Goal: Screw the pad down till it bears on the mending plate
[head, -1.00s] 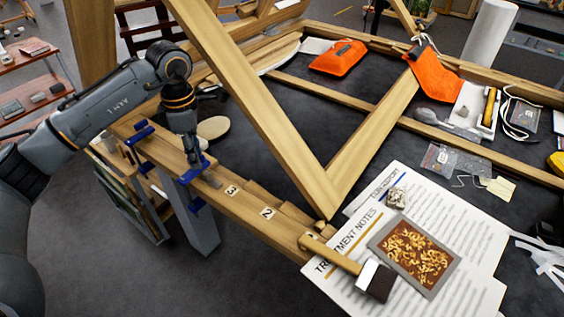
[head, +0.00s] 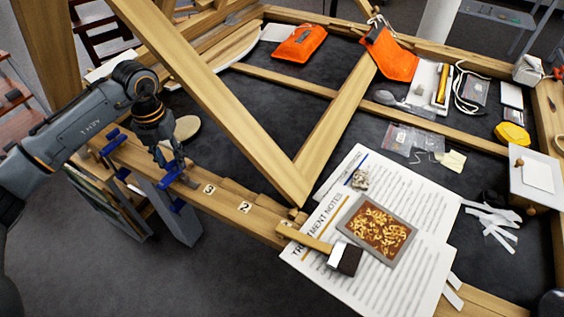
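A long wooden rail (head: 225,197) runs across the left and middle of the head view. A blue clamp (head: 171,172) stands on it, with a lower blue part (head: 174,207) below the rail's front edge. A small grey metal piece, perhaps the mending plate (head: 192,183), lies on the rail beside the clamp. My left gripper (head: 172,160) points down at the clamp's upper end. Its fingers are too small and dark to show whether they are open or shut. I cannot make out the pad or any gap under it. My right gripper is not in view.
More blue clamp parts (head: 112,142) sit further left on the rail. A slanted wooden beam (head: 215,95) rises close to my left arm. A brush (head: 345,258) lies on the treatment notes (head: 420,265) by the rail's right part. Orange pouches (head: 299,43) lie at the back.

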